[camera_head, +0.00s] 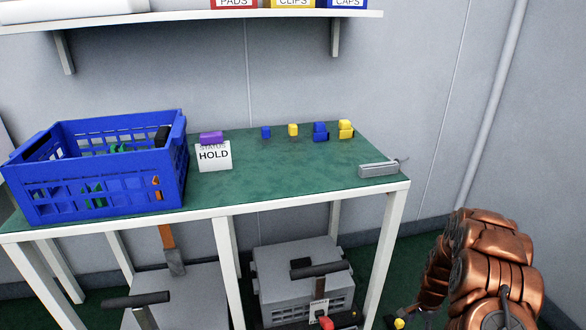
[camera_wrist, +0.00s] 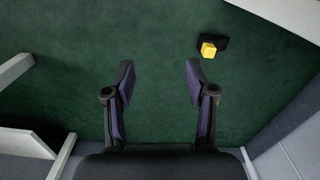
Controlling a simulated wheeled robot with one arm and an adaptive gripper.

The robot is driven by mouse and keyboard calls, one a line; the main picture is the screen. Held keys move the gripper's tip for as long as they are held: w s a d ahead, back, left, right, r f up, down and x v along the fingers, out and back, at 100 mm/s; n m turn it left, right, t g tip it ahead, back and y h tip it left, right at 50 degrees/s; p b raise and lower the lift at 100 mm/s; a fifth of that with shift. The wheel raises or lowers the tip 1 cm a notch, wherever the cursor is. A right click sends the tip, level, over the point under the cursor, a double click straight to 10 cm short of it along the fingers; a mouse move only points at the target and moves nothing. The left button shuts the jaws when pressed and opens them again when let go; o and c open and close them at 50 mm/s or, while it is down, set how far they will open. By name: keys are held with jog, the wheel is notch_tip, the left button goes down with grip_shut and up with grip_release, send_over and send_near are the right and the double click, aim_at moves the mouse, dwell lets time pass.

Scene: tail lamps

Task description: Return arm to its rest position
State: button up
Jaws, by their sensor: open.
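My copper arm (camera_head: 490,265) hangs at the right of the head view, to the right of the table and below its top. My gripper (camera_wrist: 159,82) is open and empty in the wrist view, its two dark fingers well apart above a green floor. A small yellow and black piece (camera_wrist: 208,48) lies on that floor beyond the right fingertip, apart from it. A yellow and black piece (camera_head: 399,323) also shows at the bottom edge of the head view. The gripper's fingers are not clear in the head view.
The green-topped table (camera_head: 290,180) bears a blue crate (camera_head: 125,190), a HOLD sign (camera_head: 214,157), several small blue and yellow pieces (camera_head: 320,131) and a grey device (camera_head: 379,169). Grey cases (camera_head: 297,262) stand below it. A shelf (camera_head: 190,16) hangs above.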

jog(key=s+a+r+n+p, duration=0.25)
jog(key=a+r+p, duration=0.25)
jog(key=r, duration=1)
jog(key=s+a+r+n+p, duration=0.2)
jog(key=s+a+r+p, duration=0.3)
jog(key=r, duration=0.9)
jog(key=s+a+r+n+p, duration=0.35)
jog(key=r+p, duration=0.25)
jog(key=r, duration=0.9)
jog(key=s+a+r+n+p, duration=0.3)
jog(key=s+r+p, duration=0.4)
jog(key=s+r, duration=0.5)
jog(key=s+a+r+n+g+p, duration=0.1)
jog(key=s+a+r+p, duration=0.4)
jog(key=s+r, duration=0.7)
jog(key=r+n+p, duration=0.1)
jog(key=p, duration=0.1)
jog(key=shift+n+g+p, duration=0.3)
jog(key=shift+n, duration=0.1)
